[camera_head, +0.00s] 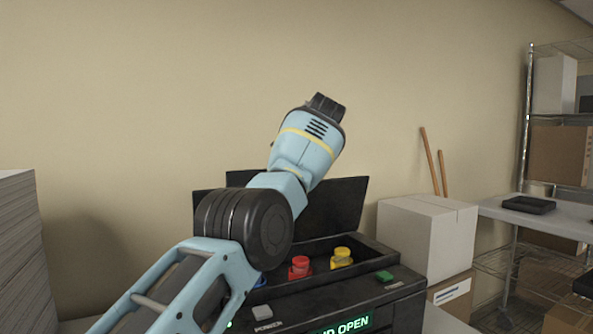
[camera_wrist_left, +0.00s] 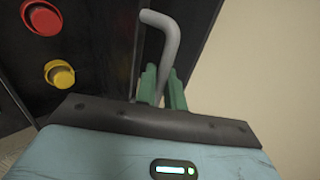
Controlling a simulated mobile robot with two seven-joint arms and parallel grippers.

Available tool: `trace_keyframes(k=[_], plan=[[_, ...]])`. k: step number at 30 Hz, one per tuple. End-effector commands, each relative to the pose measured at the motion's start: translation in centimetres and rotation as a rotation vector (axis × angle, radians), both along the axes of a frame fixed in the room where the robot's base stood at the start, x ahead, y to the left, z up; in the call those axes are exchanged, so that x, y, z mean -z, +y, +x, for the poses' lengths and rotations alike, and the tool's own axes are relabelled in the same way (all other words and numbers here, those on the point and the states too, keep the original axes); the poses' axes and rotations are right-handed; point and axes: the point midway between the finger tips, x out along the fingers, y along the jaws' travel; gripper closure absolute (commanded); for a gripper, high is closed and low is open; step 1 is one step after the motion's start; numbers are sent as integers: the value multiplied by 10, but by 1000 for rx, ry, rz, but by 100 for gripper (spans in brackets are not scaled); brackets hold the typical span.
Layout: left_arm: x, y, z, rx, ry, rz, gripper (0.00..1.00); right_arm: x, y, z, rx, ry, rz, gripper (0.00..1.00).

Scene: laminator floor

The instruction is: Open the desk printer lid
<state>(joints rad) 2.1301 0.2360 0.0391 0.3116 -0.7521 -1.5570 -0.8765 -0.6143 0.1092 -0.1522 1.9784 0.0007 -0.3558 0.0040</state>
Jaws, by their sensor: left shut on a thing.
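The black desk printer (camera_head: 405,285) stands in front of the wall, partly hidden by my left arm. Its dark lid (camera_head: 340,203) is raised and stands up at the back, so the inside shows. A green display (camera_head: 345,326) on the front is partly cut off and ends in "OPEN". In the left wrist view, my left gripper's green fingers (camera_wrist_left: 162,84) are shut on a grey bent handle (camera_wrist_left: 168,38) at the dark lid. In the head view, my left gripper's fingers are hidden behind the arm. My right gripper is in neither view.
Red (camera_head: 300,266) and yellow (camera_head: 342,257) caps show inside the printer, with a blue one mostly hidden. A white box (camera_head: 425,235) stands to the right, near a shelf rack (camera_head: 525,120). A paper stack (camera_head: 20,250) is at the left.

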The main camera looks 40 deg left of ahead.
Motion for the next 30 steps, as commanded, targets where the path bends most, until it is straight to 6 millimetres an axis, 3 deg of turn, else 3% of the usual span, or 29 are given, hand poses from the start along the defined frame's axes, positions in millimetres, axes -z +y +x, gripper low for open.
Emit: trace_keyframes(k=[20,21,23,30], plan=[[5,1,-2,-2,15,-24,100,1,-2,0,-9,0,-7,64],[5,1,-2,-2,14,-23,84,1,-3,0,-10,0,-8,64],[4,1,-2,-2,14,-23,76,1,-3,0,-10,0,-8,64],[2,1,-2,0,11,-20,74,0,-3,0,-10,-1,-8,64]])
